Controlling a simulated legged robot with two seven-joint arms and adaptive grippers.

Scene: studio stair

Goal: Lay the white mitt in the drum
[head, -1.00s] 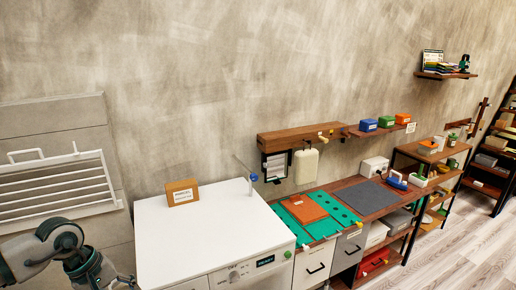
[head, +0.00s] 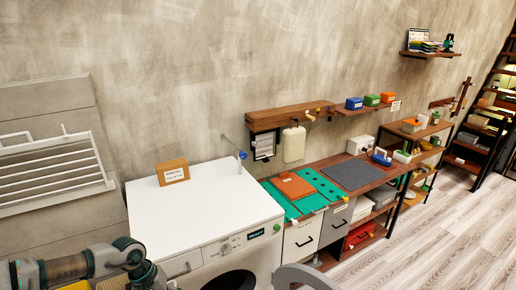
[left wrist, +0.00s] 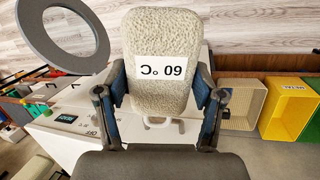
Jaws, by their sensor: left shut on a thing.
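The white mitt (left wrist: 160,50) is a fluffy pad with an upside-down "60 °C" label in the left wrist view. My left gripper (left wrist: 160,92) is shut on it, with a finger at each side. In the head view my left arm comes in at the lower left; its gripper and the mitt are out of that frame. The drum opening (head: 232,281) shows dark in the front of the white washing machine (head: 205,212), cut off by the bottom edge. The machine's round grey door (head: 300,277) stands open to the right; its ring also shows in the left wrist view (left wrist: 98,48).
A box (head: 173,172) stands on the machine's top. A bench (head: 352,175) with a green mat (head: 318,183) lies to its right. In the left wrist view, a cream bin (left wrist: 240,104) and a yellow bin (left wrist: 284,106) stand at the right. Wooden floor is clear at lower right.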

